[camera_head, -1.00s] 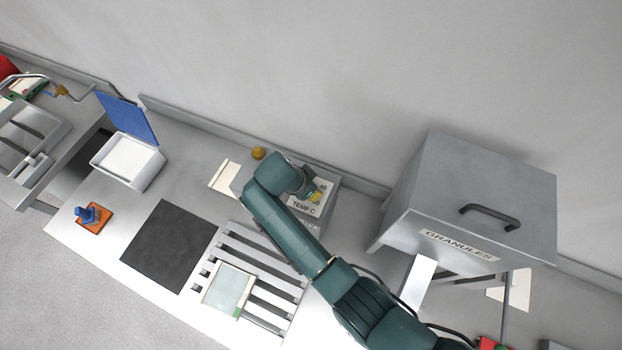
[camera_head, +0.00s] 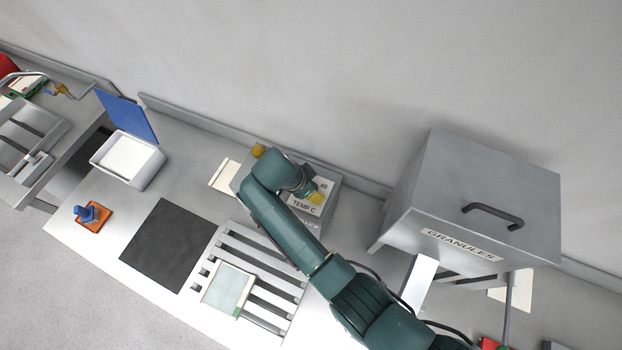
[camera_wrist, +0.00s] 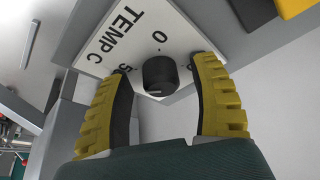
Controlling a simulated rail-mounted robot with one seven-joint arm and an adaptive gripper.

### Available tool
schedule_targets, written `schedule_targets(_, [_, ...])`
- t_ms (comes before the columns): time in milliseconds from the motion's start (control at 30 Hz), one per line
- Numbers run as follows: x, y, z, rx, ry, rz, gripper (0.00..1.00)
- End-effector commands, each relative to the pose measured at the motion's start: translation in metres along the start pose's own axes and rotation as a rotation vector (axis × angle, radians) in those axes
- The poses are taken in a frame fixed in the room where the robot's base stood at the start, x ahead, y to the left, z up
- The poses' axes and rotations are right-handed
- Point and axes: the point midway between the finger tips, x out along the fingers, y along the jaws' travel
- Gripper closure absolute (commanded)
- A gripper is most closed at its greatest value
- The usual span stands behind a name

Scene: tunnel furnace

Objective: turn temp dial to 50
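The temp dial is a small black knob (camera_wrist: 160,73) on a white plate lettered TEMP C (camera_wrist: 115,35), with a 0 and a partly hidden 50 mark visible in the wrist view. The plate also shows in the head view (camera_head: 304,206), on top of a grey box (camera_head: 328,222). My gripper (camera_wrist: 167,95) has yellow ribbed fingers with black pads. The fingers are apart, one to each side of the knob, with visible gaps and nothing gripped. In the head view my wrist covers the knob.
A grey GRANULES hopper (camera_head: 475,200) stands to the right. A yellow ball-shaped knob (camera_head: 258,151) is at the box's far left corner. A slatted rack (camera_head: 268,292) with a pale panel lies in front. A black mat (camera_head: 170,245) and an open blue-lidded box (camera_head: 128,160) are left.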

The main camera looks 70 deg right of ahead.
Motion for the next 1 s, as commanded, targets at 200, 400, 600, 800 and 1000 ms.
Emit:
schedule_targets(200, [-0.002,-0.001,-0.001,0.001,0.001,-0.002,0.38])
schedule_targets(400, [-0.031,-0.002,-0.001,0.001,0.001,-0.006,0.38])
schedule_targets(600, [-0.083,-0.002,0.0,0.0,0.0,-0.006,0.38])
schedule_targets(800, [-0.114,-0.001,0.0,-0.001,0.0,-0.002,0.38])
schedule_targets(1000, [-0.121,0.0,0.0,0.0,0.0,0.0,0.38])
